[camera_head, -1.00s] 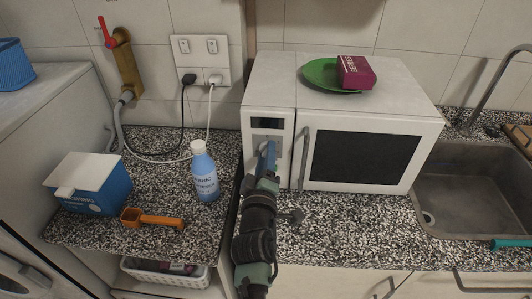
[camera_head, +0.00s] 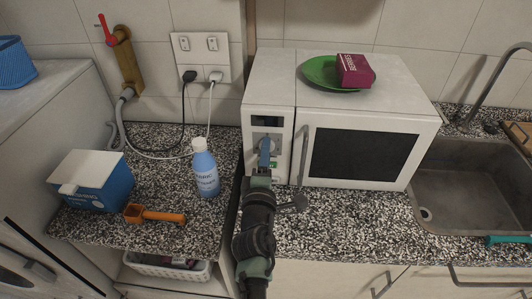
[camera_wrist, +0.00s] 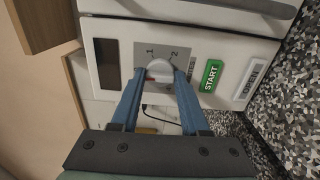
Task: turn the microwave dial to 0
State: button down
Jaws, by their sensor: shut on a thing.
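The white microwave (camera_head: 310,120) stands on the speckled counter with its door shut. Its control panel is on the left of the front. In the wrist view the round dial (camera_wrist: 159,70) sits on a grey plate, with the figures 1 and 2 readable beside it. My gripper (camera_head: 265,147) reaches the panel from below. In the wrist view its two blue fingers (camera_wrist: 160,80) are on either side of the dial and shut on it. Where the dial points is too small to tell. A green START button (camera_wrist: 211,76) and an OPEN button (camera_wrist: 250,81) are beside it.
A green plate (camera_head: 318,75) with a maroon box (camera_head: 355,71) lies on the microwave. Left are a blue bottle (camera_head: 205,170), an orange scoop (camera_head: 155,215) and a blue-and-white box (camera_head: 92,180). A sink (camera_head: 470,185) is at the right.

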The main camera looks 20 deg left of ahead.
jog(key=shift+c, duration=2)
grip_release()
jog(key=shift+s, duration=0.15)
jog(key=p+v, duration=0.5)
jog(key=v, duration=0.7)
jog(key=shift+s, duration=0.35)
jog(key=shift+d, duration=0.15)
jog(key=w+d+r+m+t+h, duration=0.1)
jog(key=w+d+r+m+t, duration=0.2)
jog(key=r, duration=0.7)
jog(key=d+r+m+t+h, duration=0.15)
jog(key=d+r+m, duration=0.3)
jog(key=r, duration=0.55)
jog(key=w+d+r+m+t+h, duration=0.1)
jog(key=w+d+r+m+h, duration=0.2)
jog(key=r, duration=0.8)
jog(key=s+d+r+m+t, duration=0.2)
jog(key=s+r+m, duration=0.3)
jog(key=r, duration=0.6)
jog(key=s+d+r+m+t, duration=0.2)
jog(key=s+r+m, duration=0.4)
jog(key=s+r, duration=0.3)
notch_tip(320, 180, up, 4)
jog(key=shift+s+d+f, duration=0.25)
jog(key=shift+s+d, duration=0.05)
jog(key=shift+s, duration=0.05)
